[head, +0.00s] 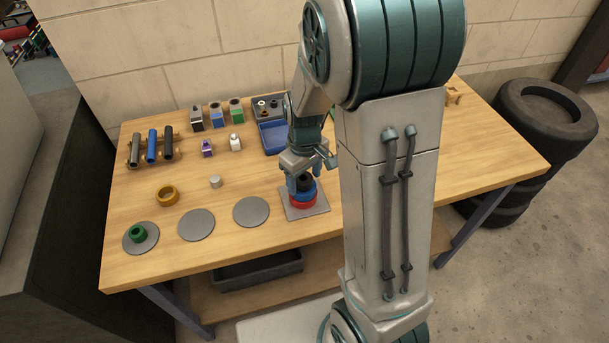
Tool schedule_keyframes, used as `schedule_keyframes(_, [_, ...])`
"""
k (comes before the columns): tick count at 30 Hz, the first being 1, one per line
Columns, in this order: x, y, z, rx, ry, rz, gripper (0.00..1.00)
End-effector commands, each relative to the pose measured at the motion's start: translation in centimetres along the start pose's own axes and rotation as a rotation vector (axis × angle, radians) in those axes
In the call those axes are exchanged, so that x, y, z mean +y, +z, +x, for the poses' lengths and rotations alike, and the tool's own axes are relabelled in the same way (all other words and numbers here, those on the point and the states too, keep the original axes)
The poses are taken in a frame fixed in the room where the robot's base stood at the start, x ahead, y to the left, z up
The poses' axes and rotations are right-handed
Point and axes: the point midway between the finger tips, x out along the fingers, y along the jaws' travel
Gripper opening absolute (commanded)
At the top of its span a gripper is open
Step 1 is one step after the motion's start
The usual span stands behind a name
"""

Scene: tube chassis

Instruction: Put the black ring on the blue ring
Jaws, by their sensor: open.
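The black ring (305,182) sits at the top of a stack, directly above the blue ring (303,193). The blue ring is above a wider red ring (303,202). The stack stands on a grey square plate (320,208) near the table's front edge. My gripper (304,180) points down at the top of the stack, open, with its fingers beside the black ring. My gripper partly hides the rings, so I cannot tell whether the black ring lies fully flat on the blue one.
A green ring (138,234) is on the left one of several grey discs. Coloured blocks (216,116), dark and blue cylinders (152,147) and a blue tray (272,138) stand behind.

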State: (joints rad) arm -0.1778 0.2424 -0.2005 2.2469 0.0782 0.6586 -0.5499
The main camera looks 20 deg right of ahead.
Motion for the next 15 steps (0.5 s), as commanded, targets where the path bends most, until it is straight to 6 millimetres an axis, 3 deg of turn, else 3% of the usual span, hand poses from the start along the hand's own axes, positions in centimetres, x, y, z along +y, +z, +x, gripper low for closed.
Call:
schedule_keyframes(7, [0.0, -0.1, -1.3, 0.004, 0.001, 0.000, 0.64])
schedule_keyframes(15, [0.1, -0.1, -7.0, 0.007, 0.003, -0.001, 0.64])
